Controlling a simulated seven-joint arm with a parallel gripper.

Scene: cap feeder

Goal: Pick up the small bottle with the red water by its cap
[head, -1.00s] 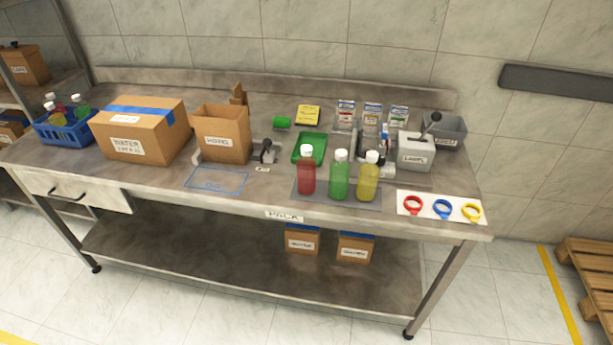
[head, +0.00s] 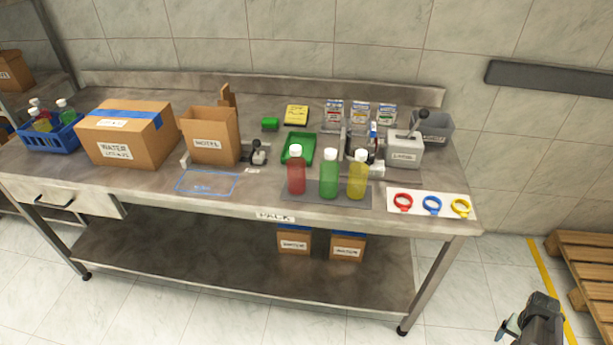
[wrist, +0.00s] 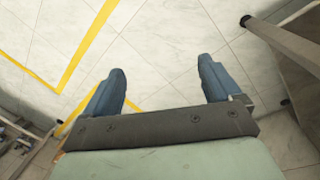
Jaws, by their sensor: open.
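The bottle with red water (head: 296,173) stands upright on a grey mat (head: 313,203) at the front of the bench, its white cap (head: 295,151) on top. A green bottle (head: 329,177) and a yellow bottle (head: 358,178) stand in a row to its right. My gripper (head: 508,328) shows in part at the bottom right of the head view, over the floor in front of the bench and well away from the bottles. In the wrist view my gripper (wrist: 163,88) has its two blue fingers wide apart, with only floor between them.
A white card (head: 430,213) with red, blue and yellow rings lies right of the bottles. Behind them are a green tray (head: 285,158) and a grey lever device (head: 405,150). Cardboard boxes (head: 125,145) and a blue crate (head: 62,141) with small bottles stand at the left.

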